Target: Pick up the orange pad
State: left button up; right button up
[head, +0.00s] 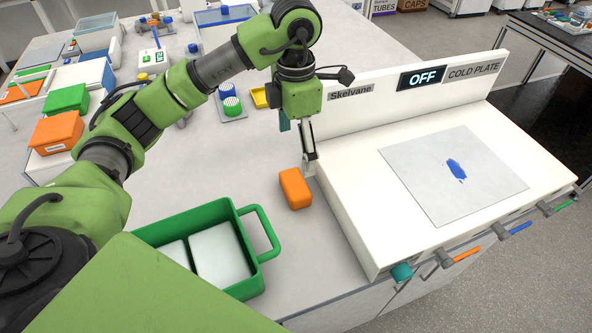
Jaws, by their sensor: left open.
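The orange pad (295,188) is a small block with rounded edges. It lies on the pale bench top, between the green carrier and the white cold plate unit. My left gripper (309,165) reaches down just behind and above the pad, close to the cold plate unit's left side. It is open, and no object shows between its fingers. One finger is clear to see; the rest is partly hidden by the gripper body. I cannot tell whether a finger touches the pad. My right gripper is not in view.
The green carrier (262,258) with a side handle holds white slabs at the front. The cold plate unit (350,222) reads OFF and has a blue stain on its plate (420,190). Orange and green boxes (57,133) stand at left. A yellow tray (260,97) lies behind.

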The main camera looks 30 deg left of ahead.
pick_arm(q)
notch_tip(320, 180, down, 2)
jog(key=p, duration=0.2)
send_over(295, 182)
jog(key=f, duration=0.5)
jog(key=shift+s+d+f, duration=0.25)
jog(key=shift+s+f, duration=0.15)
jog(key=shift+w+f, duration=0.1)
jog(key=shift+f, duration=0.4)
jog(key=f+p, duration=0.1)
jog(key=f, duration=0.1)
jog(key=f+p, duration=0.1)
jog(key=f, duration=0.1)
jog(key=shift+w+a+f, duration=0.2)
jog(key=shift+f, duration=0.2)
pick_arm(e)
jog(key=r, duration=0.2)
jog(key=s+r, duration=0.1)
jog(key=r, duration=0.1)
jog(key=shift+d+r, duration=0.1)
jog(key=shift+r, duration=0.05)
pick_arm(q)
jog(key=c, duration=1.2)
